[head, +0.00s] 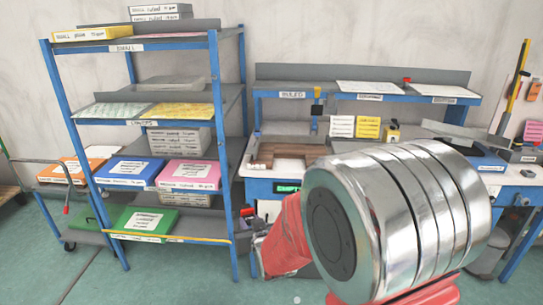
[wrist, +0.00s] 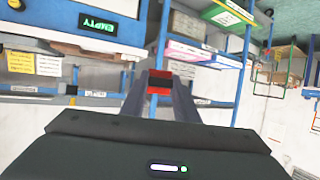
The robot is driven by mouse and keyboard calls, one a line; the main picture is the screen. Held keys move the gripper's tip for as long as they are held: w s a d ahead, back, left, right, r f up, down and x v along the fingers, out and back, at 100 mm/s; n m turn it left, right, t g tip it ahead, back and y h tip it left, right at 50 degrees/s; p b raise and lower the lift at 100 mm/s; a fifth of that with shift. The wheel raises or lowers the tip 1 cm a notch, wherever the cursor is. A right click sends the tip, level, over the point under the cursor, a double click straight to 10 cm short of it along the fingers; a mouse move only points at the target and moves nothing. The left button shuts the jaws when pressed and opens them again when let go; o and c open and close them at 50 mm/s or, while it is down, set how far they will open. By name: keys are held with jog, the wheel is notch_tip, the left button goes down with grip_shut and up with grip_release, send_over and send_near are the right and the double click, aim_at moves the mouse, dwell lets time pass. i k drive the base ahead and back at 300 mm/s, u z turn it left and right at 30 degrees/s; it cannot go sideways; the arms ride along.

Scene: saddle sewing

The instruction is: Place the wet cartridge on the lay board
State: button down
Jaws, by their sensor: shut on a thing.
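My gripper (wrist: 160,83) is shut on a small red and dark block (wrist: 160,88), which looks like the cartridge; whether it is wet I cannot tell. In the head view the gripper is low, in front of the blue rack and left of the bench, mostly hidden by my arm; a small red and black piece (head: 247,212) shows at its end. A brown wooden board (head: 283,150), probably the lay board, lies on the bench top at the left. The gripper is below and left of it, apart from it.
The bench front has a green EMPTY display (head: 288,187), also in the wrist view (wrist: 97,26). A blue rack (head: 118,150) with boxes and sheets stands left. The bench's raised shelf (head: 365,92) holds sheets. Yellow and white cards (head: 367,127) stand behind the board. Grey-green floor is open at lower left.

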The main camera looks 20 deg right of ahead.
aim_at(290, 153)
jog(key=u, duration=0.35)
jog(key=i, duration=1)
